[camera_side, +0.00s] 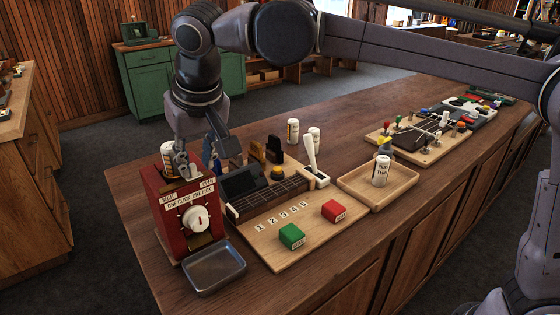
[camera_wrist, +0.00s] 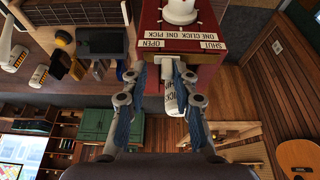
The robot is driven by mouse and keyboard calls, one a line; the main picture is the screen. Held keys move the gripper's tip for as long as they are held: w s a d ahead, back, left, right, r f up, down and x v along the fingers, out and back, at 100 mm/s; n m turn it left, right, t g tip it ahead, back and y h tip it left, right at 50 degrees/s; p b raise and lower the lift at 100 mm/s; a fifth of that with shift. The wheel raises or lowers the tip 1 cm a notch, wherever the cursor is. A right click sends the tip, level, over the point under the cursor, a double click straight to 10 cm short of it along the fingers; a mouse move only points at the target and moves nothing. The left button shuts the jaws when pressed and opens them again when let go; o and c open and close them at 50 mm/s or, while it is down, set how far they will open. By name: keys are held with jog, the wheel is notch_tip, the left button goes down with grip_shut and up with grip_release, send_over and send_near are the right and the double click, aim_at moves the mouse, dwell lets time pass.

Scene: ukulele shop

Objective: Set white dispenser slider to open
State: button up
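The red dispenser box (camera_side: 172,222) stands at the counter's left end, with a white dial (camera_side: 197,217) on its front and SHUT and OPEN labels along its upper edge. In the wrist view the box's red top (camera_wrist: 205,78) appears upside down. A small white piece (camera_wrist: 166,72), apparently the slider, shows on the top behind the labels, nearer my right finger in that view. My gripper (camera_wrist: 158,75) is open, pointing down at the box top, with its fingers on either side of this piece. Contact is unclear. In the side view my gripper (camera_side: 184,160) partly hides the top.
A metal tray (camera_side: 214,270) lies in front.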

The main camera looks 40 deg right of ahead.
jog(key=shift+a, duration=0.1)
jog(key=shift+r, duration=0.1)
jog(key=shift+s+r, duration=0.15)
jog(key=shift+r, duration=0.1)
jog(key=v, duration=1.1)
jog(key=shift+r, duration=0.15)
jog(key=shift+s, duration=0.1)
